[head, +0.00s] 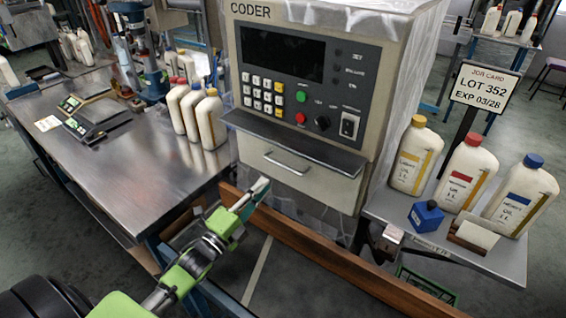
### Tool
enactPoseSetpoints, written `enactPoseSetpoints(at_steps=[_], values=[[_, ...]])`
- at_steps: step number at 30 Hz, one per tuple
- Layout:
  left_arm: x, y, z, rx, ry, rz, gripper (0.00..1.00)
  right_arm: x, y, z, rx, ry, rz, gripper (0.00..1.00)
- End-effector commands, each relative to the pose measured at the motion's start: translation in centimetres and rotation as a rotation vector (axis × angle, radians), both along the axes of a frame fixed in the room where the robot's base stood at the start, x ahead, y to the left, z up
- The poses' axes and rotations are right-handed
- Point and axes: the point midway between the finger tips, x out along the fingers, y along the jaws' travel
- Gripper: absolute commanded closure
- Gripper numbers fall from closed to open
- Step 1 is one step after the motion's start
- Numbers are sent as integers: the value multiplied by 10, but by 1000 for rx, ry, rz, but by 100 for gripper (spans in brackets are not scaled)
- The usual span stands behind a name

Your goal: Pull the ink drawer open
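The coder (372,62) is a beige cabinet with a dark screen and keypad. The ink drawer (325,187) is its beige lower front, under a dark ledge, and appears shut. Its silver bar handle (287,165) runs across the drawer's left part. My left gripper (262,187) is just below and left of the handle, in front of the drawer's lower left, and seems apart from the handle. Its fingers look narrow and close together from this side, and I cannot tell whether they are open. My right gripper is not in view.
A brown wooden rail (350,265) runs below the coder. A metal bench (130,185) with several bottles stands at left.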

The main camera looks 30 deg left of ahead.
Motion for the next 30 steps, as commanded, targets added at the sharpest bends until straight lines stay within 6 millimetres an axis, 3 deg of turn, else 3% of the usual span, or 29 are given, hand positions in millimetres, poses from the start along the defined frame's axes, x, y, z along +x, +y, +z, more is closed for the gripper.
enactPoseSetpoints(at_steps=[4, 9, 15, 28, 30], values=[[32, -4, 10, -1, -2, 0, 86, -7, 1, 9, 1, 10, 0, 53], [63, -9, 15, -1, -1, 0, 86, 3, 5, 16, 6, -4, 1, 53], [87, -12, 18, -2, 1, 0, 86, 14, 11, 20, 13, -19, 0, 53], [96, -14, 18, -2, 2, 0, 86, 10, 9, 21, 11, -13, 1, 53], [96, -14, 18, -2, 2, 0, 100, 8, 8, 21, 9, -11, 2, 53]])
